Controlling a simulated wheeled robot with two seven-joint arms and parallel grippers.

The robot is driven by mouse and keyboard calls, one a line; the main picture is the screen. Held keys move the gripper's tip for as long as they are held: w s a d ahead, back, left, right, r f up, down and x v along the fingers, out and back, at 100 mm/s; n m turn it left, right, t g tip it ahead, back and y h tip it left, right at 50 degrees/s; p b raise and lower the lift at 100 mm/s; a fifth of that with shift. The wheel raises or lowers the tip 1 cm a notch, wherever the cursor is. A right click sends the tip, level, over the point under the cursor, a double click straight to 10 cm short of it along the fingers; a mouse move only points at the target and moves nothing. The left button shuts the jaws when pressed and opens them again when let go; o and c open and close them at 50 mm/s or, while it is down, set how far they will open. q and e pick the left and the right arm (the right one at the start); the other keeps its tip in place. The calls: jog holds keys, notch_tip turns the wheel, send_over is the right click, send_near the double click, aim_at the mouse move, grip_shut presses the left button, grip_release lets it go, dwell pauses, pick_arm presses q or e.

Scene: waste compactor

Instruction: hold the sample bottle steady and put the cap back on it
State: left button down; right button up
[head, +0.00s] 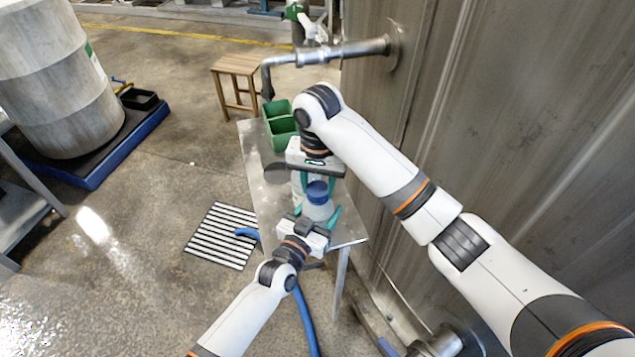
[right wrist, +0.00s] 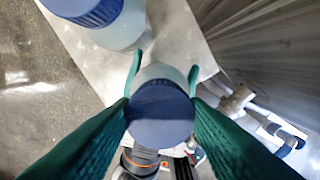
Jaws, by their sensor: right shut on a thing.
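The sample bottle (head: 318,211) is pale and stands upright near the front end of the metal table. The blue cap (head: 317,191) is over its mouth; I cannot tell whether it is seated. My right gripper (head: 318,181) reaches down from above and is shut on the cap. In the right wrist view the cap (right wrist: 160,118) sits between the green fingers, with the pale bottle (right wrist: 166,74) beyond it. My left gripper (head: 317,217) comes from the front, one finger on each side of the bottle; whether they press on it cannot be told.
Another pale bottle (right wrist: 120,35) with a blue top stands close by, farther left. Green bins (head: 282,133) sit at the table's far end, under a pipe (head: 340,51). A metal wall rises at right. A floor grate (head: 221,236) and blue hose (head: 306,320) lie at left and front.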

jog(key=m, duration=0.5)
jog(key=shift+m, duration=0.4)
jog(key=m, duration=0.6)
jog(key=shift+d+m, duration=0.1)
jog(key=shift+m, duration=0.2)
jog(key=o, duration=1)
jog(key=shift+r, duration=0.1)
notch_tip(320, 180, up, 12)
jog(key=shift+f, duration=0.1)
